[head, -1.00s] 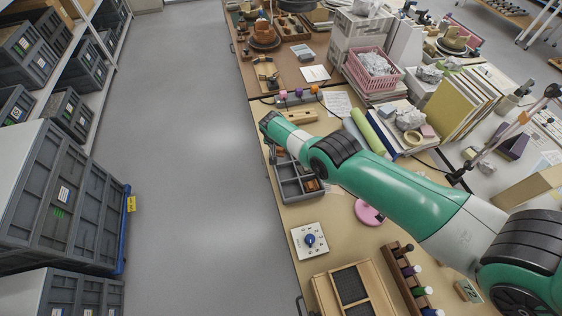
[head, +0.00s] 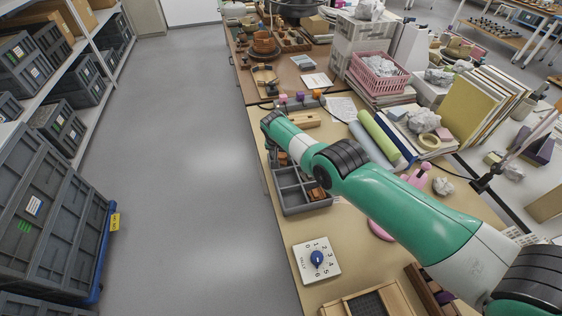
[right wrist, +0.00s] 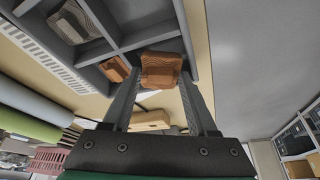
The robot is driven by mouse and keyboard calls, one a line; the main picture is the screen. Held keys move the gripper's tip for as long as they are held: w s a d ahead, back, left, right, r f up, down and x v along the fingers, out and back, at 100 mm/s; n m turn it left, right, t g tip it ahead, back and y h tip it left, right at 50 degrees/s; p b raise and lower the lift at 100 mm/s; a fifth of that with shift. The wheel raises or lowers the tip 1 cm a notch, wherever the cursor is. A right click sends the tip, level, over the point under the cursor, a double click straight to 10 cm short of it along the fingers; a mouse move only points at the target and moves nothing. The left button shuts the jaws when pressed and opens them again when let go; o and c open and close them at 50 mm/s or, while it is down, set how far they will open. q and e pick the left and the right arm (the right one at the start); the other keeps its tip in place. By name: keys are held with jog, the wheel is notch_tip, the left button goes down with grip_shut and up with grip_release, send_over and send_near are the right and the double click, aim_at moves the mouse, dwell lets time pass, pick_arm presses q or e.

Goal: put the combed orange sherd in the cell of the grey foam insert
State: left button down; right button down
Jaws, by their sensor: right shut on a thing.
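The orange sherd (right wrist: 160,66), with ridged combed lines, is between the fingertips of my right gripper (right wrist: 160,78) in the right wrist view. That gripper is shut on it at a corner cell of a grey divided tray (right wrist: 150,25); I cannot tell if the sherd is clear of the tray floor. In the head view my right gripper (head: 272,140) is at the far left of this tray (head: 305,208), mostly hidden by my arm. A wooden box (head: 335,308) with a dark grey insert (head: 368,306) is cut by the bottom edge. My left gripper is not in view.
Another orange-brown sherd (right wrist: 115,68) and a greyish ridged sherd (right wrist: 76,20) lie in other tray cells. A white dial plate (head: 317,261) lies between tray and box. Rolls (head: 380,135), a pink basket (head: 379,72) and papers crowd the right. Floor is open at left.

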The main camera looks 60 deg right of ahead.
jog(key=shift+r, duration=0.1)
jog(key=shift+f+b, duration=0.45)
jog(key=shift+f, duration=0.2)
jog(key=shift+c, duration=0.9)
grip_release()
jog(key=shift+r+p, duration=0.35)
jog(key=p+v, duration=1.2)
jog(key=p, duration=0.8)
jog(key=shift+r, duration=0.25)
